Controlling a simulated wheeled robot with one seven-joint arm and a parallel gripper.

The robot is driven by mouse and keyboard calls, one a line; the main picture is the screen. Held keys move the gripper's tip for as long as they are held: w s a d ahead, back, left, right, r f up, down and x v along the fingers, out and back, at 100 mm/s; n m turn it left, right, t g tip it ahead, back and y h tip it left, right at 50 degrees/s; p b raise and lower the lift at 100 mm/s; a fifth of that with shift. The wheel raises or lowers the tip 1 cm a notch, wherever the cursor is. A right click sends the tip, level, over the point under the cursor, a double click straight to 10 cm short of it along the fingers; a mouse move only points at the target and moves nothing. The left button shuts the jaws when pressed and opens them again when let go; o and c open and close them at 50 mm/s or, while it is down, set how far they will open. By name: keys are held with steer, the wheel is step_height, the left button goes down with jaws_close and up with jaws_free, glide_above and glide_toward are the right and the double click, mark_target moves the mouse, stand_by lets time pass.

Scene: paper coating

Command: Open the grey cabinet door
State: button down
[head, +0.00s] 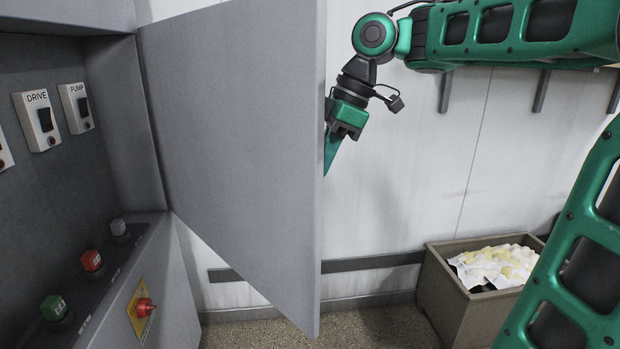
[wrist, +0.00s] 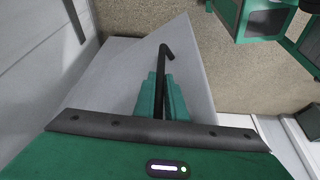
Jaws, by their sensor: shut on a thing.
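The grey cabinet door (head: 235,140) stands swung wide open, away from the cabinet (head: 90,75), whose inside shows at the left in the head view. My gripper (head: 330,160) is at the door's free edge, on its outer side, partly hidden behind the door. In the wrist view, my gripper (wrist: 160,88) is shut on the black door handle (wrist: 163,62), a thin bar with a bent end, in front of the grey door face. The handle is hidden behind the door in the head view.
A crate (head: 455,298) with pale crumpled material stands by the wall at right.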

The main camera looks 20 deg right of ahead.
steer(key=shift+w+a+r, duration=0.1)
steer(key=shift+w, duration=0.05)
steer(key=c, duration=1.8)
jaws_free()
steer(key=shift+s+d+r, duration=0.7)
steer(key=shift+d+r, duration=0.05)
steer(key=shift+d, duration=1.45)
steer(key=shift+s+d+r, duration=0.7)
steer(key=shift+d+r, duration=0.05)
steer(key=shift+d, duration=1.5)
steer(key=shift+s+d+r, duration=0.7)
steer(key=shift+d+r, duration=0.05)
steer(key=shift+d, duration=1.45)
